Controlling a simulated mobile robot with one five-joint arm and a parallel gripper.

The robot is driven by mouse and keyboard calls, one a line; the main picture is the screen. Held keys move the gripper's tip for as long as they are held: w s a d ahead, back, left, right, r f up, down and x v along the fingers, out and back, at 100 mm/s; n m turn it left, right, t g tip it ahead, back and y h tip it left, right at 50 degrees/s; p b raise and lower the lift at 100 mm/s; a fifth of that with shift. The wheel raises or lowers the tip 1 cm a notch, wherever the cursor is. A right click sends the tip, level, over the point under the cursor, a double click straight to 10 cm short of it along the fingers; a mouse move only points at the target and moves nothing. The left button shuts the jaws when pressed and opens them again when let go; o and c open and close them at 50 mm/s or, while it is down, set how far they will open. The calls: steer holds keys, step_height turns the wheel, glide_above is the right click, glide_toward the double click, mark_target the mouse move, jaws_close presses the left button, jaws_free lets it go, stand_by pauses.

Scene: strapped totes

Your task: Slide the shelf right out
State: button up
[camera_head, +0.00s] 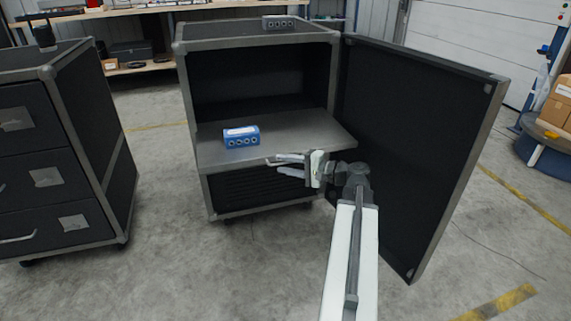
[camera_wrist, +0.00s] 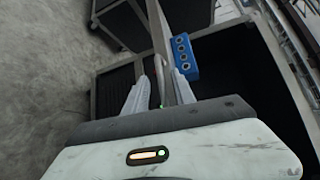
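The grey shelf (camera_head: 290,135) lies in the open dark cabinet (camera_head: 258,43), its front right corner sticking out a little past the cabinet front. A blue box with round holes (camera_head: 241,137) sits on the shelf, left of centre. It also shows in the wrist view (camera_wrist: 185,54). A pale handle (camera_head: 272,162) is on the shelf's front edge, partly hidden by my gripper (camera_head: 280,164). In the wrist view, my gripper's fingers (camera_wrist: 160,90) are apart, one on each side of the shelf's front edge and handle. I see no clear contact.
The cabinet's door (camera_head: 415,130) stands wide open on the right, beside my arm. A drawer cabinet (camera_head: 60,150) stands at the left, with bare floor between. A grey box with holes (camera_head: 279,22) is on the cabinet top. The floor in front is clear.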

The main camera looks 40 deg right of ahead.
steer(key=shift+s+d+r, duration=0.1)
steer(key=shift+s+d, duration=0.05)
steer(key=shift+s, duration=0.05)
steer(key=f+p+v, duration=0.1)
steer(key=v, duration=0.6)
steer(key=shift+r, duration=0.45)
steer(key=shift+s, duration=0.1)
